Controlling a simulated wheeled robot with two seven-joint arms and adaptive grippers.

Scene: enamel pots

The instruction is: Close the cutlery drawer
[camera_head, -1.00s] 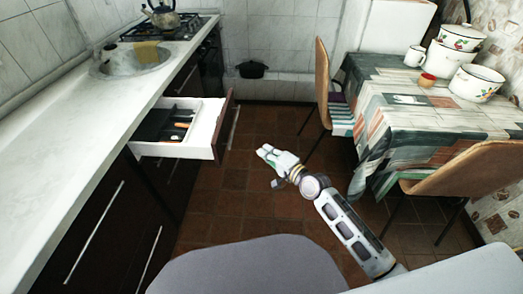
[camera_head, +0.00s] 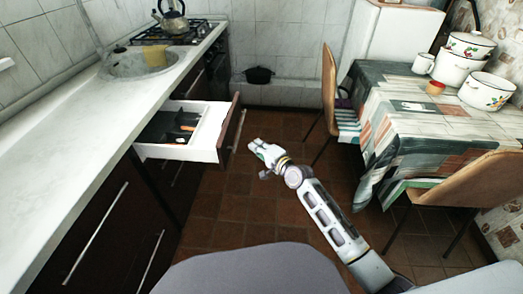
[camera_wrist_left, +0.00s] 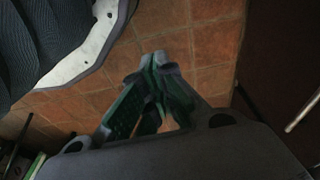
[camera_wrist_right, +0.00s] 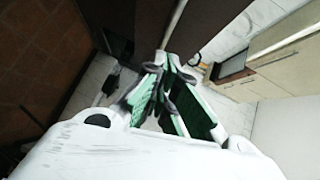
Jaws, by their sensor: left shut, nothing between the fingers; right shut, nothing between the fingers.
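The cutlery drawer (camera_head: 190,152) stands pulled out from the dark cabinet under the counter, at left centre of the head view. Its white walls and dark cutlery insert (camera_head: 165,128) show, and its dark front (camera_head: 229,128) carries a metal handle (camera_head: 238,131). My right gripper (camera_head: 252,146) is shut and empty, just right of the drawer front, with a small gap seeming to part them. It also shows shut in the right wrist view (camera_wrist_right: 162,62). My left gripper (camera_wrist_left: 160,62) is shut and empty over the tiled floor, outside the head view.
The white counter (camera_head: 90,130) runs along the left, with a sink (camera_head: 140,64) and a stove. A chair (camera_head: 328,90) and a cloth-covered table (camera_head: 430,115) with enamel pots stand at the right. Tiled floor (camera_head: 225,205) lies open between.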

